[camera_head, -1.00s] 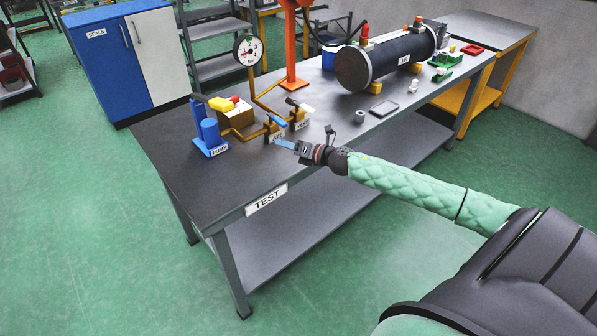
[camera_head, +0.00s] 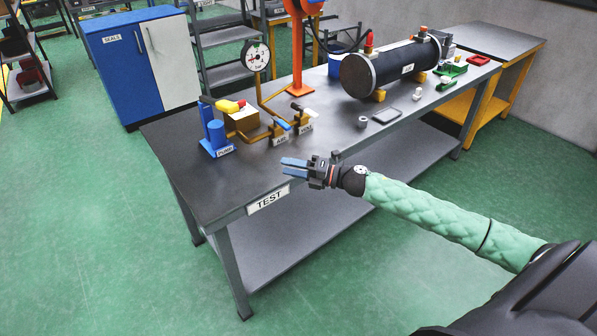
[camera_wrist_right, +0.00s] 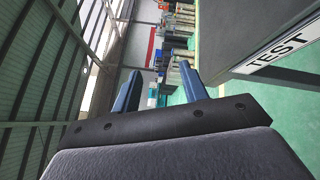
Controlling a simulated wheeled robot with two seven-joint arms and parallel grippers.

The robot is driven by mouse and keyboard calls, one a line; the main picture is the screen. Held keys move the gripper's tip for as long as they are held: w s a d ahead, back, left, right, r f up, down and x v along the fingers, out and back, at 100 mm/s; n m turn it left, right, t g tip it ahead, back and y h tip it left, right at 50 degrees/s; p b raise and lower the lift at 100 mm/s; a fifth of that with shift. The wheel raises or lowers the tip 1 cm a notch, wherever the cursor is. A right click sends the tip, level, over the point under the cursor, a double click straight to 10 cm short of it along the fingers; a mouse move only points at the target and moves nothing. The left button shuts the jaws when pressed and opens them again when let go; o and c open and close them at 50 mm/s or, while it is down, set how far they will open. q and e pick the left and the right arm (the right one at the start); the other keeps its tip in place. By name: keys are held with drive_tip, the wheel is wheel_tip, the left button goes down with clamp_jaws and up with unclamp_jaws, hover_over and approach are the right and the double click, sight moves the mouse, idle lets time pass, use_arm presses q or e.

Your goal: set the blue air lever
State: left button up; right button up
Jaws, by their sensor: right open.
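The blue air lever (camera_head: 284,125) sits on a brass valve above the AIR label (camera_head: 281,140), on the test bench (camera_head: 190,160). A second valve with a white lever (camera_head: 311,113) stands just right of it. My right gripper (camera_head: 283,167) is open and empty, in front of the valves near the bench's front edge, clearly apart from the blue lever. In the right wrist view its two blue fingers (camera_wrist_right: 158,88) are spread with nothing between them. The levers cannot be made out in that view. My left gripper is not in view.
The blue pump (camera_head: 215,135) and a pressure gauge (camera_head: 255,56) stand left of and behind the valves. A black flanged cylinder (camera_head: 390,68) lies farther back right. The bench's front left is clear.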

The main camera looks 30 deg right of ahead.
drive_tip(key=shift+s+a+r, duration=0.15)
drive_tip(key=shift+s+a, duration=0.05)
drive_tip(key=shift+s, duration=0.25)
